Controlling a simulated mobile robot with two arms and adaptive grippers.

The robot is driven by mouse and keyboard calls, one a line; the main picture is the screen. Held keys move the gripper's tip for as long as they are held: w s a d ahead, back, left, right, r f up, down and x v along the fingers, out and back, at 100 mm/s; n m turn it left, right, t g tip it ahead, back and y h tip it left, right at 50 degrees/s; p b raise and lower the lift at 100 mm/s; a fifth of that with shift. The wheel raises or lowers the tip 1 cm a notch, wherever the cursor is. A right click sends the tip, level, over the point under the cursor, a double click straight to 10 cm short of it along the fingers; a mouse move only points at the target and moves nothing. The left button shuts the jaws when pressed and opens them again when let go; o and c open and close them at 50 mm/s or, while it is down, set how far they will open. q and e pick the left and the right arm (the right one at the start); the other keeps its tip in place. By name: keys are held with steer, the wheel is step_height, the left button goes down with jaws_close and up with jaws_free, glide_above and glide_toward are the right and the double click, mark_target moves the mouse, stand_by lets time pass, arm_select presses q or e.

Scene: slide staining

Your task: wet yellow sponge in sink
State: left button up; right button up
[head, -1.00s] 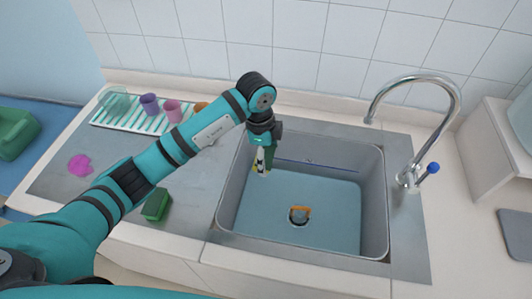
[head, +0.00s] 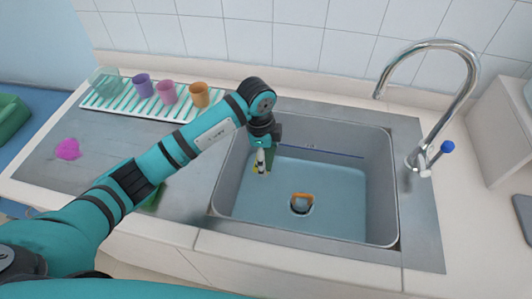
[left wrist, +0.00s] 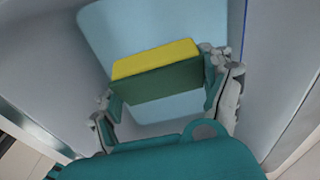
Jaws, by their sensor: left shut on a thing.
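The yellow sponge (left wrist: 155,58), yellow on one face and dark green on the other, sits between the two fingers of my left gripper (left wrist: 163,88) in the left wrist view. The left gripper is shut on it. In the head view my left gripper (head: 261,163) points down inside the left part of the grey sink (head: 380,190), and only a small bit of yellow shows at the fingertips. Pale blue water (head: 325,195) covers the sink floor. I cannot tell whether the sponge touches the water. My right gripper is not in view.
A chrome tap with a blue-tipped handle (head: 447,147) stands right of the sink. Purple, pink and orange cups (head: 200,95) stand on a striped rack behind my arm. A pink object (head: 68,149) lies on the left drainboard. A green block (head: 153,198) is mostly hidden by my arm.

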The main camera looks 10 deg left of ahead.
mark_target(266, 156)
arm_select(q)
step_height(266, 156, down, 14)
steer(key=b, duration=0.8)
steer(key=shift+b, duration=0.3)
stand_by(0.5)
step_height(266, 156, up, 11)
steer(key=p, duration=0.9)
steer(key=shift+f+p, duration=0.1)
steer(key=shift+p, duration=0.3)
steer(key=shift+r+p, duration=4.15)
steer(key=shift+r, duration=0.9)
step_height(266, 156, up, 4)
steer(key=p, duration=0.3)
